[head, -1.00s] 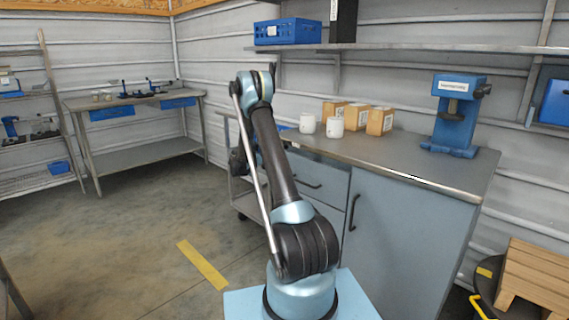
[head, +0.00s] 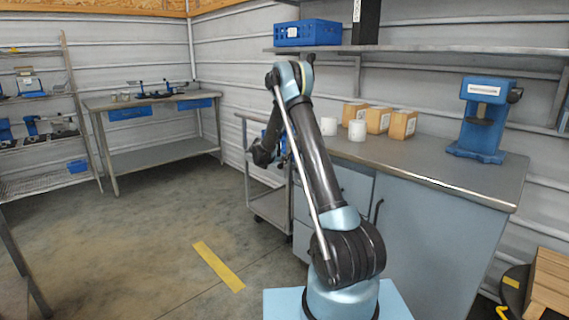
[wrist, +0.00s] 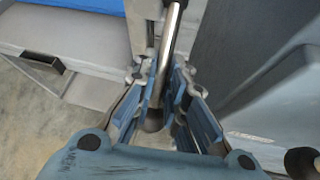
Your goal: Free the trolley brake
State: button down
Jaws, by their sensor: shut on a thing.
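The grey metal trolley (head: 270,206) stands left of the blue-grey cabinet in the head view, partly hidden behind my arm. In the wrist view a slim metal lever (wrist: 173,42) with a dark rounded end (wrist: 153,123) runs between my fingers. I take it to be the brake lever. My gripper (wrist: 162,92) is shut on this lever, with a blue-grey finger on either side. In the head view my gripper is mostly hidden behind my arm, by the trolley.
White cups (head: 357,130) and cardboard boxes (head: 378,118) stand on the counter (head: 440,170), with a blue device (head: 482,120) at its right. A workbench (head: 150,100) and a shelf rack (head: 40,120) stand at the back left. The floor at left is open, with a yellow strip (head: 218,267).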

jog(key=c, duration=1.6)
grip_release()
jog(key=v, duration=1.1)
jog(key=shift+s+a+r, duration=0.2)
jog(key=shift+s, duration=0.1)
